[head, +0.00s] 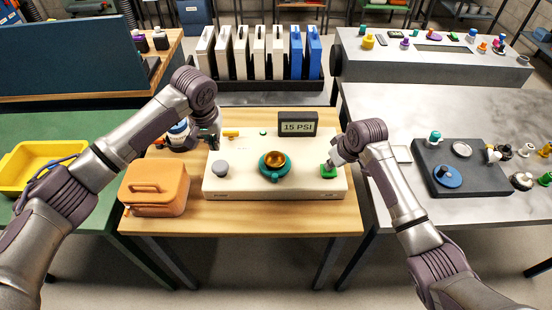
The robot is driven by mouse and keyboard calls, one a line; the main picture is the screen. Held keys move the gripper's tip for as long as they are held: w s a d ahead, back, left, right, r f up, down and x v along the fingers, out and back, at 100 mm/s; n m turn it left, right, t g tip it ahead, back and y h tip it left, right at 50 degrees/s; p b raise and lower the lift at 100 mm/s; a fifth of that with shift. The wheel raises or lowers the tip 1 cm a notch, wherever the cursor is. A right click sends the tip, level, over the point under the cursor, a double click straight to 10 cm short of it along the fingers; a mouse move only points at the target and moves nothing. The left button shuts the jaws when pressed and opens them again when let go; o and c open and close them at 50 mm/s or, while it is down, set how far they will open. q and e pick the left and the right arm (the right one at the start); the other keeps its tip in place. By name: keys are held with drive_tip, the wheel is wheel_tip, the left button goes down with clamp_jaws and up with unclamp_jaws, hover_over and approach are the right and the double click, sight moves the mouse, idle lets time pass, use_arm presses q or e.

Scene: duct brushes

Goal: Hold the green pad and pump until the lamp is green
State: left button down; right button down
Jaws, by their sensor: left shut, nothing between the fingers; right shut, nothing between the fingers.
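A cream console (240,189) sits on the wooden table. The green pad (328,171) is at its right end. My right gripper (332,165) is shut and empty, its tips at the pad; they seem to touch it, though contact is hard to see. A grey knob (220,168) stands at the left, and a bronze dome in a teal ring (273,165) in the middle. I cannot tell which one is the pump. A small round lamp (263,131) at the back looks green. A display (297,124) reads 15 PSI. My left gripper (214,140) is shut and empty, near the console's back left corner.
An orange canister (155,188) stands left of the console. A white and blue jar (178,132) is behind my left arm. A yellow-orange piece (231,133) lies at the console's back. At the right, a grey table (470,113) carries a dark tray (459,158) with several small parts.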

idle(0.4)
drive_tip(key=shift+r, duration=3.5)
